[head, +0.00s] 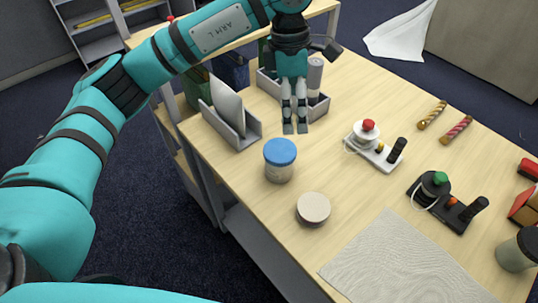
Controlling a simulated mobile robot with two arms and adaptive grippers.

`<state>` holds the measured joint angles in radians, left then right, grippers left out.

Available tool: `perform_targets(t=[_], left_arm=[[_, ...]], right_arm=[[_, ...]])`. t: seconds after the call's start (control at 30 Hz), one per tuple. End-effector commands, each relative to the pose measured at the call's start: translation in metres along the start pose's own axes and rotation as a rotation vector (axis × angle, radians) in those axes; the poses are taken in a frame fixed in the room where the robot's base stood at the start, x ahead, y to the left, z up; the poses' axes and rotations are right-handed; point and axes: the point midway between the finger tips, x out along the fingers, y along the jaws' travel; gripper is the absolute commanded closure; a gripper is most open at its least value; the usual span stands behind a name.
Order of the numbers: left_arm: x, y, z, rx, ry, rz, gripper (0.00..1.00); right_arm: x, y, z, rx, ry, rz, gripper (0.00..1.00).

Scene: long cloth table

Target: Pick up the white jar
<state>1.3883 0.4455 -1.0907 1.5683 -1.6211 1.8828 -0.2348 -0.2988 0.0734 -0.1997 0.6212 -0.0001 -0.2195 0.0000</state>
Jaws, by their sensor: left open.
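A jar with a pale, whitish body and a blue lid (279,161) stands upright on the wooden table near its left edge. A low round container with a cream top (313,208) stands nearer to me; I cannot tell its body well. My left gripper (295,129) points down, open and empty, beyond the blue-lidded jar and slightly to its right, apart from it. My right gripper is not in view.
Behind the left gripper is a grey organiser (318,107); a grey holder (238,133) stands left. Two joystick boxes, white (378,153) and black (447,205), are right. A grey mat (395,262) lies in front. A dark-lidded canister (515,254) is far right.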

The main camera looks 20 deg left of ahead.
Motion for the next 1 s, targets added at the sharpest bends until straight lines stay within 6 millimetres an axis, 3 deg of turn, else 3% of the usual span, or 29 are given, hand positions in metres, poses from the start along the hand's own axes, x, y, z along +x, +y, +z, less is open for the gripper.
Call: perform_targets(t=[0.1, 0.2, 0.7, 1.0], left_arm=[[-0.016, 0.015, -0.012, -0.016, 0.094, 0.082, 0.00], [-0.013, 0.018, -0.017, -0.021, 0.117, 0.098, 0.00], [0.084, 0.026, -0.027, -0.020, 0.112, 0.094, 0.00], [0.108, 0.028, -0.031, -0.020, 0.112, 0.094, 0.00]], right_arm=[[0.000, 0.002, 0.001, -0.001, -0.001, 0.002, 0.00], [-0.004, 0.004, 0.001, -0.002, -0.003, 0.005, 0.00], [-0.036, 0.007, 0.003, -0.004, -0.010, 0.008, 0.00], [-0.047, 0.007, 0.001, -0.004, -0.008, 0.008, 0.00]])
